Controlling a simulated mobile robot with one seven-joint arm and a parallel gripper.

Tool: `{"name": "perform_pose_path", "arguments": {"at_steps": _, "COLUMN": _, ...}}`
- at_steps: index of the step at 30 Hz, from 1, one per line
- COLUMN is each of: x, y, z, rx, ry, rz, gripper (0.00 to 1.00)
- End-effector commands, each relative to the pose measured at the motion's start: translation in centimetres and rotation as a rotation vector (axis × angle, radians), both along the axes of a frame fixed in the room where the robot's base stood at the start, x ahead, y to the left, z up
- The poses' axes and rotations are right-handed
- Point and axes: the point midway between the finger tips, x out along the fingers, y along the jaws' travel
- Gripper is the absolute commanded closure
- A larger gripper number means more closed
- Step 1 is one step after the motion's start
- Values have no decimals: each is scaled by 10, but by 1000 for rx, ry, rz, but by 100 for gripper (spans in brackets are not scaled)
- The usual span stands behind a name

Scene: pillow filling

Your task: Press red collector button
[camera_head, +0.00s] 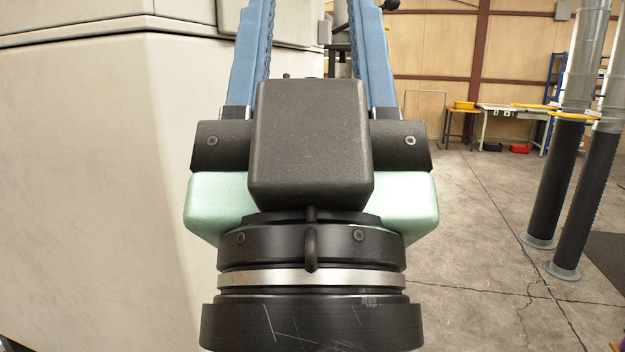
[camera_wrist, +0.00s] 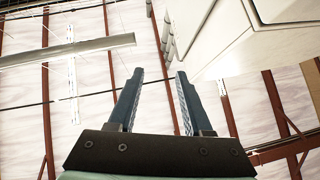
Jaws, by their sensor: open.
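No red collector button can be made out in either view. My gripper (camera_head: 313,8) is in the middle of the head view, its two blue fingers spread apart and running out past the top edge. In the wrist view my gripper (camera_wrist: 160,72) is open, with nothing between the fingers. A large off-white cabinet-like machine (camera_head: 90,170) fills the left of the head view, beside and behind my gripper. A pale panelled body (camera_wrist: 235,40) shows beyond the fingertips at upper right in the wrist view. My wrist hides part of the scene behind it.
Grey pipes with dark lower sections (camera_head: 568,170) stand on the floor at right. Workbenches (camera_head: 510,110) and a yellow bin (camera_head: 464,104) stand by the far wooden wall, with a red bin (camera_head: 520,148) low beneath. The concrete floor (camera_head: 470,220) between is open.

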Motion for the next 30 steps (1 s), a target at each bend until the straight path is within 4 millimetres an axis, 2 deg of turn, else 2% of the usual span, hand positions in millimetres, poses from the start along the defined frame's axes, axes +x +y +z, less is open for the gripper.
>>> {"name": "perform_pose_path", "arguments": {"at_steps": 1, "x": 0, "y": 0, "z": 16, "rx": 0, "ry": 0, "rz": 0, "gripper": 50}}
{"name": "perform_pose_path", "arguments": {"at_steps": 2, "x": 0, "y": 0, "z": 18, "rx": 0, "ry": 0, "rz": 0, "gripper": 50}}
{"name": "perform_pose_path", "arguments": {"at_steps": 11, "x": 0, "y": 0, "z": 15, "rx": 0, "ry": 1, "rz": 0, "gripper": 52}}
{"name": "perform_pose_path", "arguments": {"at_steps": 19, "x": 0, "y": 0, "z": 15, "rx": 0, "ry": 1, "rz": 0, "gripper": 100}}
{"name": "perform_pose_path", "arguments": {"at_steps": 30, "x": 0, "y": 0, "z": 15, "rx": 0, "ry": 1, "rz": 0, "gripper": 100}}
